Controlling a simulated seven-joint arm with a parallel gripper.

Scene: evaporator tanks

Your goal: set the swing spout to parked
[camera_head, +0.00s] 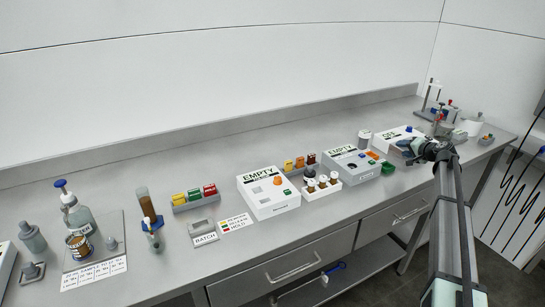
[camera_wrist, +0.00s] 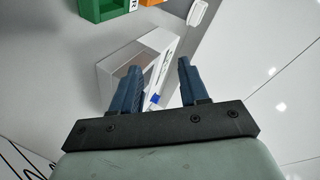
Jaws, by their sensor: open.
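I cannot pick out a swing spout for certain in either view. My gripper (camera_head: 418,148) is at the right part of the bench, in front of a white box unit (camera_head: 391,138) with a dark-lettered label and a small blue part on top. In the wrist view my gripper (camera_wrist: 160,66) has its two blue fingers apart with nothing held between them. A white box (camera_wrist: 118,62) with a small blue part (camera_wrist: 154,98) lies beyond and partly behind the fingers. My gripper and arm hide part of the bench there.
Vials in a white rack (camera_head: 321,190) and a green bin (camera_head: 387,168) stand near the front. Lab apparatus (camera_head: 437,115) fills the far right. A green block (camera_wrist: 98,8) shows in the wrist view.

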